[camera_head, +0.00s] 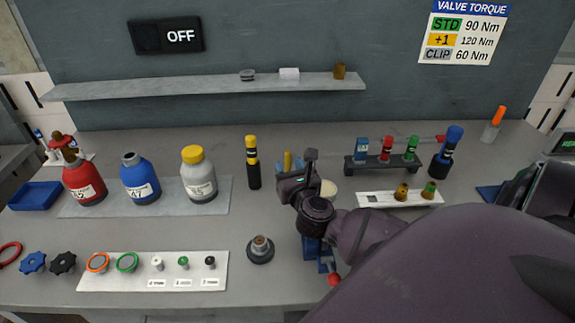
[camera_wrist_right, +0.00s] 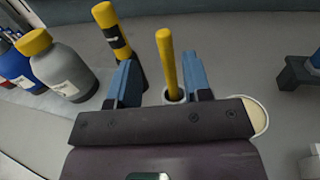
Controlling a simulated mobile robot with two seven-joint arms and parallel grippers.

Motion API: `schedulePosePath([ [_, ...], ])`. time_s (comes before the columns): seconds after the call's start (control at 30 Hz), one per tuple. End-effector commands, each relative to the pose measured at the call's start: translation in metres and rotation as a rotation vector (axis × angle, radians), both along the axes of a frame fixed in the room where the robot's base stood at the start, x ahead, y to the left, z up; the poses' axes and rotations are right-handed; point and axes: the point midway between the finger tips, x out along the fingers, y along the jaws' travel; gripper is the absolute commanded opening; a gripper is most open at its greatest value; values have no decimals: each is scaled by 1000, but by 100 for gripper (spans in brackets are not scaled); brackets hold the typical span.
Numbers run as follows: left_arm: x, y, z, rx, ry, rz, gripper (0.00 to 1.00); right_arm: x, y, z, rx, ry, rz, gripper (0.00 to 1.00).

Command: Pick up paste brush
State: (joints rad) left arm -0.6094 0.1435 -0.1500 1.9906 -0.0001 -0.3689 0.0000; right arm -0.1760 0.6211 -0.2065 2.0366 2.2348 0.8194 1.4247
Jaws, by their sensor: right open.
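A brush-like tool with a yellow handle (camera_wrist_right: 166,62), which looks like the paste brush, stands nearly upright in a small grey holder (camera_wrist_right: 174,96) in the right wrist view. In the head view only its yellow upper end (camera_head: 287,161) shows behind my right gripper (camera_head: 299,168). In the right wrist view the blue fingers of my right gripper (camera_wrist_right: 162,82) are open, with the handle showing between them. I cannot tell if either finger touches it. The lower end is hidden in the holder. My left gripper is not in view.
A yellow-and-black cylinder (camera_head: 252,162) stands just left of the gripper. A cream round disc (camera_head: 328,188) lies close on the right. A blue fixture with a red knob (camera_head: 334,280) sits below the wrist. A rack (camera_head: 383,164) and white tray (camera_head: 375,199) lie farther right.

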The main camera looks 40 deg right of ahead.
Motion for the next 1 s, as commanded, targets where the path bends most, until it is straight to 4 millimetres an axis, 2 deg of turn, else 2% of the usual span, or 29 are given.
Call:
schedulePosePath([
  [0.17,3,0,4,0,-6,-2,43,9,-7,3,-3,0,1,45],
  [0.33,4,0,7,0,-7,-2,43,27,-22,11,-6,-1,0,45],
  [0.5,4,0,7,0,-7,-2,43,43,-28,8,-3,1,1,45],
  [0.8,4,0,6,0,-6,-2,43,46,-30,8,0,1,1,45],
  [1.0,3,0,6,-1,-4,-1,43,46,-30,8,0,1,1,14],
])
